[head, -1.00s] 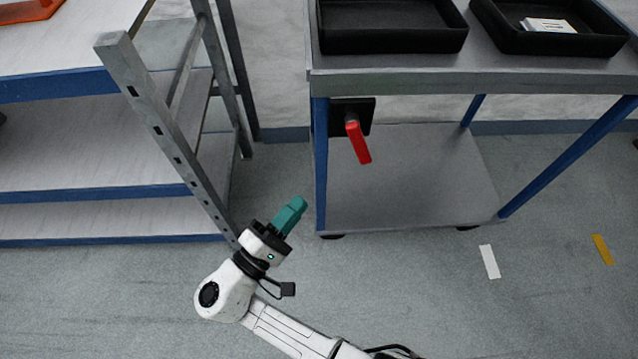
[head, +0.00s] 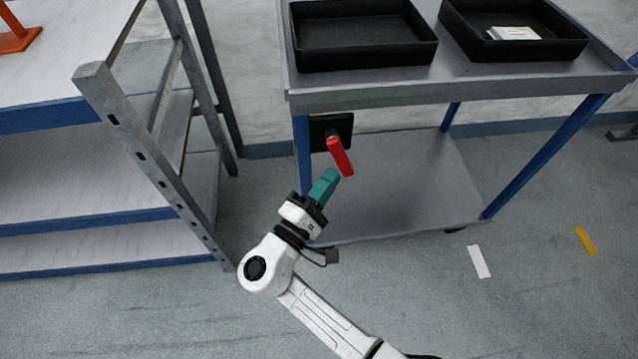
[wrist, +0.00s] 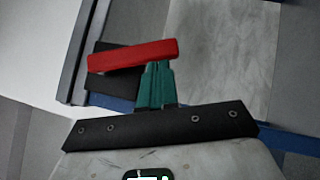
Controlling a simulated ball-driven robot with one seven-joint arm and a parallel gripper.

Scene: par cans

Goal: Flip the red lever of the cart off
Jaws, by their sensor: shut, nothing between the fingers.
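The red lever (head: 341,156) is mounted on a black plate (head: 331,131) under the cart's top, beside its near left blue leg. It hangs down, tilted to the lower right. My gripper (head: 331,174) has teal fingers, shut and empty, just below and left of the lever's lower end. In the wrist view the red lever (wrist: 132,55) lies across the picture, right at the tips of the teal fingers (wrist: 157,66). I cannot tell whether they touch. The lever hides part of the black plate there.
The cart (head: 460,92) carries two black trays (head: 362,52) on top; the right one (head: 515,48) holds a white stack. A shelf rack with a grey metal post (head: 140,150) stands close on the left. Open floor lies in front, with white tape (head: 479,262) and yellow tape (head: 586,241).

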